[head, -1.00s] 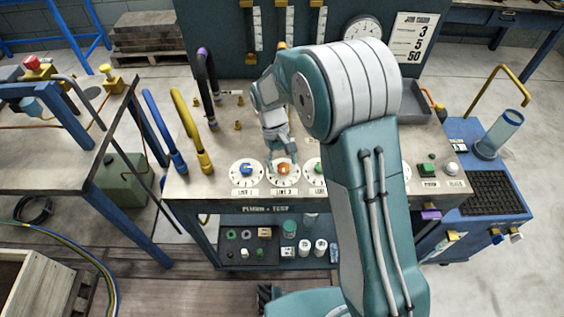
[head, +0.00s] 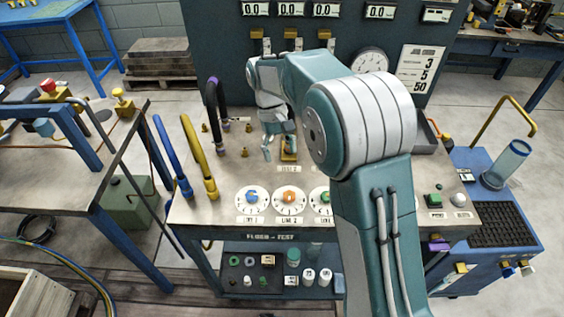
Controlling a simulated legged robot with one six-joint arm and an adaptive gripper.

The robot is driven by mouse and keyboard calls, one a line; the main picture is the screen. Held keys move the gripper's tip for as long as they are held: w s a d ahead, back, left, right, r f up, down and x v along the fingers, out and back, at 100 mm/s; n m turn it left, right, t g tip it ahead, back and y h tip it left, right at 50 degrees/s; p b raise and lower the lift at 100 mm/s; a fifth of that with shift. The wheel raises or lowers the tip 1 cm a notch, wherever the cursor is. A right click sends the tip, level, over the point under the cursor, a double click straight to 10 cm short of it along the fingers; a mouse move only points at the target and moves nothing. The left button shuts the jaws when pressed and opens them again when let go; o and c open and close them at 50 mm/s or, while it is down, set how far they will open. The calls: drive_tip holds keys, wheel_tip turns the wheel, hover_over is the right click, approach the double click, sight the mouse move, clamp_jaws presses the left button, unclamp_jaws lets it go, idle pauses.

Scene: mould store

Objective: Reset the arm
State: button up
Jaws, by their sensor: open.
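My arm reaches over the flush-test bench (head: 215,212) from the lower right. My gripper (head: 272,153) is small in the view, above the bench top behind the dials. It is open, with nothing seen between its fingers. A brass fitting (head: 289,154) stands just right of the fingers; I cannot tell whether they touch. In front of the gripper are the blue-knobbed dial (head: 252,200), the orange-knobbed dial (head: 289,201) and the green-knobbed dial (head: 325,198). My arm hides the bench to the right of them.
Blue and yellow hoses (head: 193,150) and a black hose (head: 212,98) rise left of the gripper. A panel with gauges (head: 371,62) stands behind. A green button (head: 434,199) is at the bench's right. A blue cart (head: 464,174) and a side table (head: 75,180) flank the bench.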

idle(0.4)
drive_tip(key=s+d+r+m+t+y, duration=0.2)
drive_tip(key=s+d+r+t, duration=0.3)
drive_tip(key=s+d+r, duration=0.5)
drive_tip(key=s+d+m+t, duration=0.1)
drive_tip(key=s+d+t, duration=0.1)
drive_tip(key=s, duration=0.5)
drive_tip(key=s+d+r+m+t, duration=0.1)
drive_tip(key=s+d+m+t, duration=0.1)
drive_tip(key=s, duration=0.5)
drive_tip(key=shift+d+r+t, duration=0.25)
drive_tip(key=shift+d+t, duration=0.15)
